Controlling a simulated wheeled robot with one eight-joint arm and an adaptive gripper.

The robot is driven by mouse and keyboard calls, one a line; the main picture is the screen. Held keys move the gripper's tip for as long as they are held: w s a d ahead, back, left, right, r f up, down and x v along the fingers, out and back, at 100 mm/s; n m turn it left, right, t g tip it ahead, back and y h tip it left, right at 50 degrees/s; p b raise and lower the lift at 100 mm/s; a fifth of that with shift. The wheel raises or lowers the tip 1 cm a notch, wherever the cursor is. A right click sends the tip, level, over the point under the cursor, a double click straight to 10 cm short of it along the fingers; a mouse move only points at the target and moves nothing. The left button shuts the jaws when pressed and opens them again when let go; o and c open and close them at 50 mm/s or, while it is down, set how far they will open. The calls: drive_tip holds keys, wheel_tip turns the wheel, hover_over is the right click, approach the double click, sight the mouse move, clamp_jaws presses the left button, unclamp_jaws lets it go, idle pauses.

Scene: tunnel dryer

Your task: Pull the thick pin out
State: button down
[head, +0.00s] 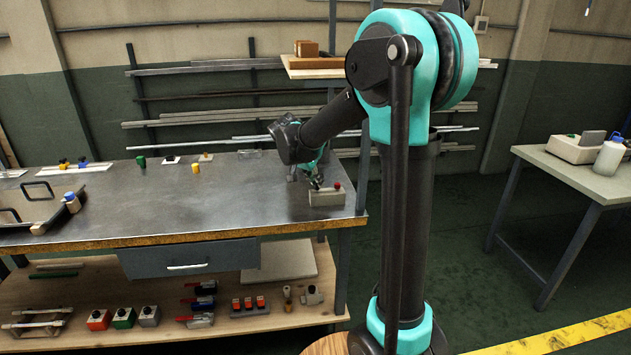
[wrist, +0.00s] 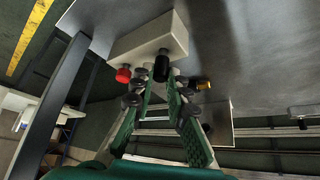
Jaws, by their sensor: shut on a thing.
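A pale grey block (head: 326,199) stands on the bench top near its right end; it also shows at the top of the wrist view (wrist: 140,38). Two pins stick out of it: a wider black-headed pin (wrist: 161,67) and a slimmer red-headed pin (wrist: 123,75). The red head (head: 337,185) also shows in the head view. My gripper (head: 316,183) is at the block. In the wrist view, my gripper's fingertips (wrist: 158,76) are on either side of the black pin and shut on it.
The metal bench (head: 150,215) has clear room left of the block. Yellow (head: 195,168) and green (head: 141,161) pieces stand towards its back edge. A wooden shelf (head: 318,68) hangs behind my arm.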

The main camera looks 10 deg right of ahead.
drive_tip(key=shift+r, duration=0.2)
drive_tip(key=shift+r, duration=1.35)
drive_tip(key=shift+r, duration=0.1)
drive_tip(key=shift+r, duration=1.4)
